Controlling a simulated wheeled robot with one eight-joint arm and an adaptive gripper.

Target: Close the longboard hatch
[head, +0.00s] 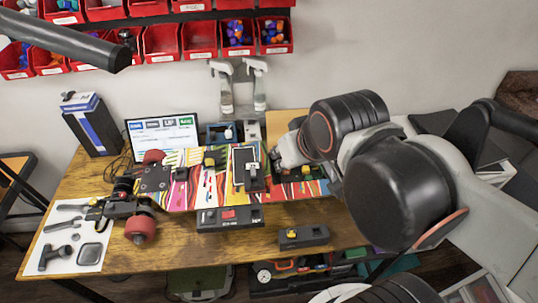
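The longboard (210,190) lies on the wooden workbench, striped in many colours, with red wheels (140,228) at its left end. A dark-framed panel (237,160) stands up from the middle of the deck; it looks like the open hatch, though its hinge is unclear. To its right a dark opening (296,189) shows small green and yellow parts. My gripper (284,158) is just above and behind the deck, right of the panel. Its fingers are small and partly hidden by my arm, so I cannot tell whether they touch anything or are open.
Grey-black devices (230,218) and (304,237) sit along the bench front. Tools lie on a white sheet (75,240) at the left. A laptop (163,135) and blue-black box (92,125) stand behind. Red bins (160,42) hang on the wall.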

